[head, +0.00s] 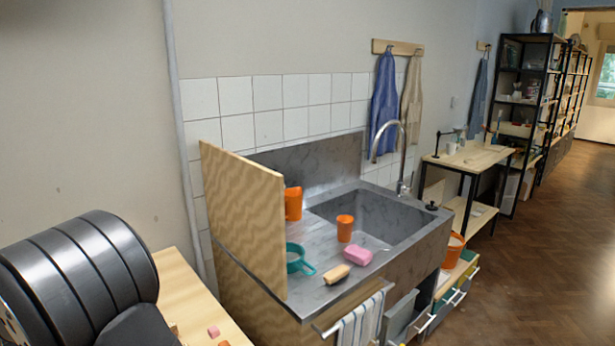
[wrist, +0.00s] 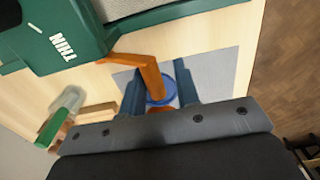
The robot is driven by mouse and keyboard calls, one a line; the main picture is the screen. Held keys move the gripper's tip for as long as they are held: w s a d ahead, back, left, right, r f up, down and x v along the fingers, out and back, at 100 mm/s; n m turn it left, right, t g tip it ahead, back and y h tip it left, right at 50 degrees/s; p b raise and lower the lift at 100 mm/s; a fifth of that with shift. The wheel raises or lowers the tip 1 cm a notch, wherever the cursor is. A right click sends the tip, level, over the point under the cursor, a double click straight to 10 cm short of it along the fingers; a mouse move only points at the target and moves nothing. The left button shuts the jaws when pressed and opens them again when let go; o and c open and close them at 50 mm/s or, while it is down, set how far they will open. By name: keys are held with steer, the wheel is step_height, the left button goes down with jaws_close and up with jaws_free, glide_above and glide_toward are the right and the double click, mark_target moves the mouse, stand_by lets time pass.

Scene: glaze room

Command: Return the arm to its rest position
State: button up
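My gripper (wrist: 158,82) shows in the wrist view, its two dark blue fingers spread apart. Below and between them are a blue round thing (wrist: 157,88) and part of an orange bent piece (wrist: 145,70). Neither finger visibly closes on them. They appear to be over a grey patch (wrist: 215,75) on a pale wooden worktop (wrist: 85,85). The gripper is not visible in the head view, so its height and the arm's overall pose cannot be told.
A green container (wrist: 60,45) marked THIN and a green-ended clear thing (wrist: 62,115) lie near the gripper. In the head view, a plywood panel (head: 245,215) stands between the worktop (head: 195,300) and a steel sink (head: 385,235). Brown floor (head: 530,270) is open at right.

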steer(key=shift+w+a+r, duration=0.25)
steer(key=shift+r, duration=0.1)
step_height(320, 180, up, 6)
steer(key=shift+f, duration=0.1)
step_height(320, 180, down, 6)
steer(key=shift+s, duration=0.1)
steer(key=shift+w+a+r, duration=0.2)
steer(key=shift+w+r, duration=0.15)
steer(key=shift+s, duration=0.1)
stand_by(0.8)
